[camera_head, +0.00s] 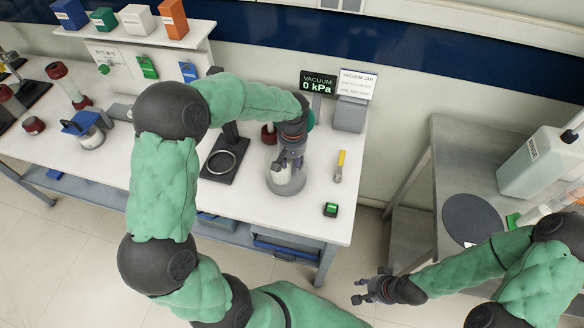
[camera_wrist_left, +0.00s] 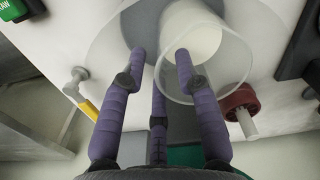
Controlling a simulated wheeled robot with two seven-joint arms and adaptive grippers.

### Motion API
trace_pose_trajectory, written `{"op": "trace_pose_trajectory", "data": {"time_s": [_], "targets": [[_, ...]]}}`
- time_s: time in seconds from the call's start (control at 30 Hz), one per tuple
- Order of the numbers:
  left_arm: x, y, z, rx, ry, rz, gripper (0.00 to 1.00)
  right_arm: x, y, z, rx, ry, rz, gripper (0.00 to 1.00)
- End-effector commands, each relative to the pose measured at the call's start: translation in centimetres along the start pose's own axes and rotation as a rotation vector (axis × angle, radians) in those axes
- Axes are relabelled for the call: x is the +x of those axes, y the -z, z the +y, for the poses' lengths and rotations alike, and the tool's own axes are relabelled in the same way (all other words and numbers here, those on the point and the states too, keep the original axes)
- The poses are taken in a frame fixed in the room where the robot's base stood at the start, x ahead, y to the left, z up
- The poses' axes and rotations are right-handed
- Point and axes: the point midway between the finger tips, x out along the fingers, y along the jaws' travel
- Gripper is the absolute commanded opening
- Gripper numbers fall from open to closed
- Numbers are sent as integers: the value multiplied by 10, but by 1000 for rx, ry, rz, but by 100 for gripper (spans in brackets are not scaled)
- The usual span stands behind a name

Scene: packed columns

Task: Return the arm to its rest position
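My left arm arches over the white bench, and its dark left gripper (camera_head: 288,160) is at a clear vacuum jar (camera_head: 287,184). In the left wrist view the purple-grey fingers of this gripper (camera_wrist_left: 160,60) are spread with nothing visibly held between them. The clear jar (camera_wrist_left: 235,68) with a white column (camera_wrist_left: 192,38) inside is just beyond the right finger; I cannot tell whether they touch. My right gripper (camera_head: 370,289) is over the floor between the bench and the metal table, fingers apart and empty.
The white bench (camera_head: 255,215) holds a dark stand with a ring (camera_head: 222,162), a yellow-handled valve (camera_head: 340,165), a green-topped box (camera_head: 331,210) and a vacuum display (camera_head: 317,83). A metal table (camera_head: 460,150) at right holds a white container (camera_head: 535,162). Floor shows between them.

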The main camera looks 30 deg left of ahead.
Motion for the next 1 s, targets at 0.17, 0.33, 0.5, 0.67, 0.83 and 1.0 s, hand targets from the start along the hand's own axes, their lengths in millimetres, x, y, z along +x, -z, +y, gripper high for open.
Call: {"op": "trace_pose_trajectory", "data": {"time_s": [0.17,0.33,0.5,0.67,0.83,1.0], "targets": [[-40,2,1,0,-4,8,34,0,0,0,0,0,0,40],[-65,1,0,0,-3,5,34,0,0,0,0,0,0,40],[-79,1,0,0,-2,3,34,0,0,0,0,0,0,40],[-82,0,0,0,-1,1,34,0,0,0,0,0,0,40],[-86,0,0,0,-1,1,34,-4,0,-1,0,0,0,40],[-113,0,0,0,-1,2,34,-29,-1,-10,0,0,0,40]]}}
